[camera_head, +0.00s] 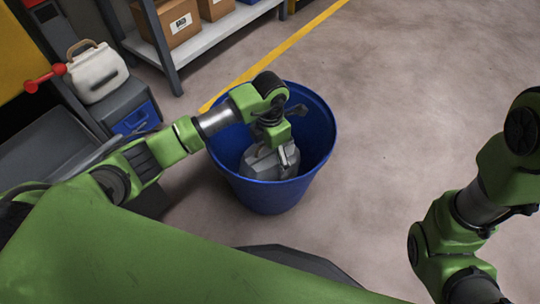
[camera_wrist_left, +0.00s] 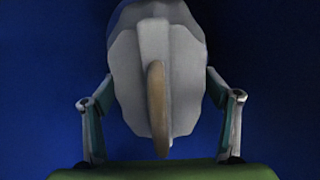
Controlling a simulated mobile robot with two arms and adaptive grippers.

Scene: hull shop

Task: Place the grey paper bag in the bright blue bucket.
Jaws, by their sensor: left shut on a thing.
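The bright blue bucket (camera_head: 275,198) stands upright on the floor in the middle of the head view, its mouth open. My left gripper (camera_head: 278,152) reaches down inside its rim and is shut on the grey paper bag (camera_head: 262,163). In the left wrist view the bag (camera_wrist_left: 130,75), with a brown handle, sits between the two fingers of my left gripper (camera_wrist_left: 160,85), with blue all around. Whether the bag touches the bucket's bottom is hidden. Of my right arm only links show at the right; its gripper is out of view.
A white container with a tan handle (camera_head: 97,75) stands on a dark case at the left, beside a red object (camera_head: 44,77). A shelf (camera_head: 205,42) with cardboard boxes (camera_head: 165,22) is at the back. The floor right of the bucket is clear.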

